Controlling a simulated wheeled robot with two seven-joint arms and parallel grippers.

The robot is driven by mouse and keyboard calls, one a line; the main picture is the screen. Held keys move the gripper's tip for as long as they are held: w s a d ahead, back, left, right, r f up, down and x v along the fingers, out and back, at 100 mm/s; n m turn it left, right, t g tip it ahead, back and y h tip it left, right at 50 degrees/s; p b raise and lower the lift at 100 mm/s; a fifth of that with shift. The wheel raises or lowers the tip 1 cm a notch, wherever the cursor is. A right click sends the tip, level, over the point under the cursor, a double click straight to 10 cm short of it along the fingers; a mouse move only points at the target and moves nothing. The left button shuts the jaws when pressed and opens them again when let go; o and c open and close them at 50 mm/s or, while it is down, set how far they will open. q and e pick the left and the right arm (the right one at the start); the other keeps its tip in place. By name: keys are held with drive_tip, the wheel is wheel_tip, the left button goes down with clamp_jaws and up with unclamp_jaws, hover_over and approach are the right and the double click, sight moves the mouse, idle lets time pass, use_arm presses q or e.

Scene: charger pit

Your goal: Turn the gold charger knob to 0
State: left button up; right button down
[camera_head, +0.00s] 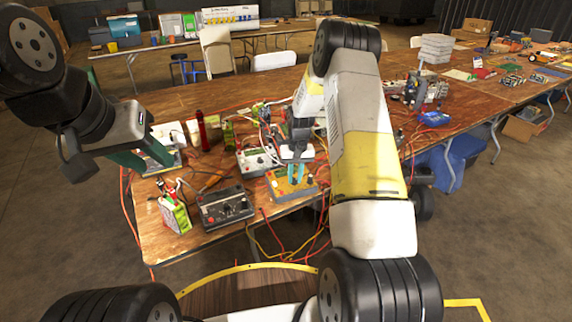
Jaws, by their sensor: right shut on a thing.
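The gold charger (279,192) lies near the front edge of the wooden table. My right gripper (296,176) points down at it from above, its teal fingers closed at the charger's top face. The fingers hide the knob between them, so its pointer and the 0 mark cannot be read. Small dark knobs or posts show on the charger's right part. My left gripper (145,158) is open and empty, over the table's left end.
A dark grey charger (224,206) stands just left of the gold one, and a light grey charger (256,160) behind it. A green battery (174,215) stands at the front left. Red and yellow cables hang off the front edge.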

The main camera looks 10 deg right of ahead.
sight(296, 180)
drive_tip(key=c, duration=1.3)
unclamp_jaws()
drive_tip(key=shift+r, duration=0.1)
drive_tip(key=shift+s+d+r, duration=0.1)
drive_tip(key=shift+r, duration=1.85)
drive_tip(key=shift+s+d+r, duration=0.1)
drive_tip(key=shift+r, duration=1.8)
